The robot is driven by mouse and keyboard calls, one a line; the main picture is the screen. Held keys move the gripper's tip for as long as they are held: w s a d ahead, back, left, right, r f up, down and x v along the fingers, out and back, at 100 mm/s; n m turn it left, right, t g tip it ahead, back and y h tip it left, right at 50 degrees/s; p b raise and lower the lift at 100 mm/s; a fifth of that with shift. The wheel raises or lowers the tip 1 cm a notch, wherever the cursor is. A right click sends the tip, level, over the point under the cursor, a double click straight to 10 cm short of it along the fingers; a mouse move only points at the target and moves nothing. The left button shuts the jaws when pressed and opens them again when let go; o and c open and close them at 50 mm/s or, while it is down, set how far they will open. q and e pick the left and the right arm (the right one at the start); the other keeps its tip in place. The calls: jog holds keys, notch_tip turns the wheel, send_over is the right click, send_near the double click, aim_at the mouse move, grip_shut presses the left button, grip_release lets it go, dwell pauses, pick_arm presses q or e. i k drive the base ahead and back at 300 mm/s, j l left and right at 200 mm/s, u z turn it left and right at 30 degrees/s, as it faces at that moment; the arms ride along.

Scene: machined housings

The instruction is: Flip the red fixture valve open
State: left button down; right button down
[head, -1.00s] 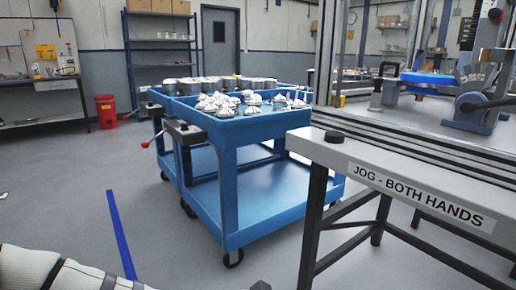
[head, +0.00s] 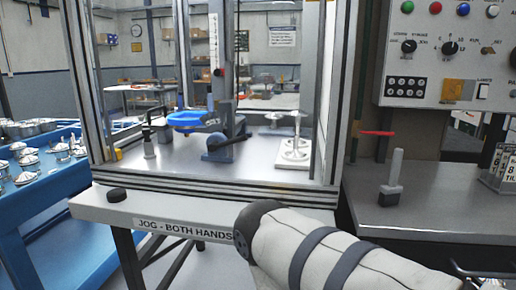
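Neither gripper can be made out.
A grey upright block (head: 393,178) stands on the side bench (head: 430,215) below the lever. A control panel (head: 450,50) hangs above. The enclosure holds a blue part (head: 190,119) and a white stand (head: 294,145). A blue cart (head: 70,245) stands at left.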

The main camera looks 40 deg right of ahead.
aim_at(359, 131)
jog(key=z, duration=2)
